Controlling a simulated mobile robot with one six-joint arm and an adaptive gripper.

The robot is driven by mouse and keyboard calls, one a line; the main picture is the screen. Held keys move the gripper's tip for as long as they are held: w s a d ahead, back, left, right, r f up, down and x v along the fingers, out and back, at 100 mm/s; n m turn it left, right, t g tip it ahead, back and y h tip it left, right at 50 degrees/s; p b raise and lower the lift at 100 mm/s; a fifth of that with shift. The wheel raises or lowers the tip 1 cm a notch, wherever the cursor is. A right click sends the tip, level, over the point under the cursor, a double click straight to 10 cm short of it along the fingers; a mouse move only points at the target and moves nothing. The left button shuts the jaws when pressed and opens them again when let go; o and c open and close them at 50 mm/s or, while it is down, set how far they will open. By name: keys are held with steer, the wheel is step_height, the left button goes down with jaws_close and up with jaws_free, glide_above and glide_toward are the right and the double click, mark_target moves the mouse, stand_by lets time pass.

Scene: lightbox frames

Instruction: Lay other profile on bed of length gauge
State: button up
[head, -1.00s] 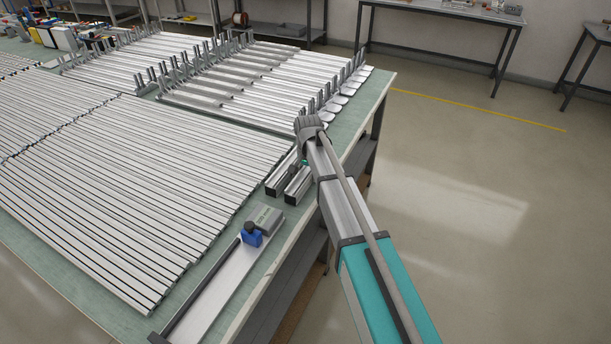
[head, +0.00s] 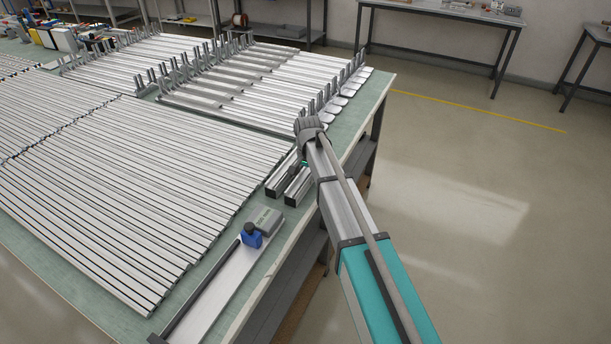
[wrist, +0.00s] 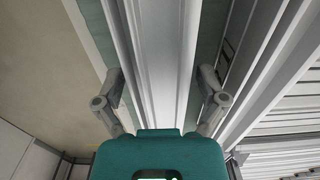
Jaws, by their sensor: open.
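Two short silver profiles with dark hollow ends lie side by side near the bench's right edge in the head view, a left one (head: 280,181) and a right one (head: 297,187). My arm partly covers them. In the wrist view my gripper (wrist: 162,88) is open, its fingers on either side of a long silver profile (wrist: 158,50), with no grip on it. In the head view only a teal sliver of the gripper shows beside my arm.
Rows of long profiles (head: 130,190) cover the left of the green bench. Racked profiles with upright posts (head: 240,80) stand farther back. A strip of bare bench (head: 275,253) runs along the right edge, with open floor (head: 470,210) beyond.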

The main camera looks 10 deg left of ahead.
mark_target(308, 171)
steer(key=shift+r+p, duration=5.9)
steer(key=shift+r, duration=0.15)
steer(key=shift+s, duration=0.1)
steer(key=s+d+n, duration=0.4)
steer(key=s+d, duration=1.9)
steer(key=d, duration=0.2)
steer(key=shift+s+d, duration=0.15)
steer(key=shift+s, duration=0.2)
